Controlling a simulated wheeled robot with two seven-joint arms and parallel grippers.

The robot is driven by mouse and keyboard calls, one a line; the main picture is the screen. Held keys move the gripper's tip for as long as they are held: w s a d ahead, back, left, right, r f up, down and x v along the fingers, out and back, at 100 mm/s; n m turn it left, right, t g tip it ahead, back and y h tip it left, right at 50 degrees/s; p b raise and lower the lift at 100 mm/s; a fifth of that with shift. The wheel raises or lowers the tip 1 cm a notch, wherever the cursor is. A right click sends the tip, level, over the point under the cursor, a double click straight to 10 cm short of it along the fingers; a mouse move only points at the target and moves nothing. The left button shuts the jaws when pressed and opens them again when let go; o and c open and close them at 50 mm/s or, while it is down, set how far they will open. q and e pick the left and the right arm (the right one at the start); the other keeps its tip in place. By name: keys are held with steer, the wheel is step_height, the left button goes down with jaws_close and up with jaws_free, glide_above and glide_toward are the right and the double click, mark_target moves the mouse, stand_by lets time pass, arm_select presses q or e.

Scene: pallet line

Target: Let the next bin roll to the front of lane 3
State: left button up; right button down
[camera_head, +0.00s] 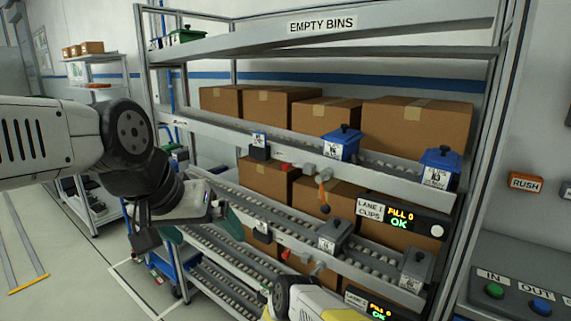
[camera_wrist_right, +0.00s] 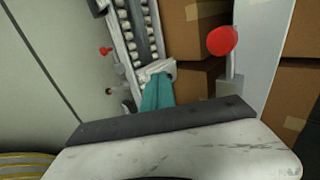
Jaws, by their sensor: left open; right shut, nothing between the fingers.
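A flow rack holds sloping roller lanes. Two blue bins (camera_head: 341,145) (camera_head: 439,168) sit on the upper lane, and two grey bins (camera_head: 334,235) (camera_head: 416,268) sit on the lane below. One sign (camera_head: 370,209) reads LANE 1 CLIPS; a lower sign (camera_head: 357,299) is too small to read, so I cannot tell which lane is lane 3. My left gripper (camera_head: 205,229) is open and empty, with teal fingertips in front of the rack's left side. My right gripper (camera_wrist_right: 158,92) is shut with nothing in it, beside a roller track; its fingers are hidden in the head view.
Red knobs (camera_head: 285,167) (camera_wrist_right: 222,40) stick out at the rack. Cardboard boxes (camera_head: 415,122) fill the space behind the lanes. A panel with green and blue buttons (camera_head: 516,298) stands at the right. Floor is clear at left.

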steer(key=shift+s+d, duration=0.1)
steer(key=shift+d, duration=0.05)
stand_by(0.5)
steer(key=shift+s+d, duration=2.05)
steer(key=shift+d, duration=0.75)
steer(key=a+v, duration=0.1)
steer(key=v, duration=0.7)
steer(key=shift+w, duration=0.4)
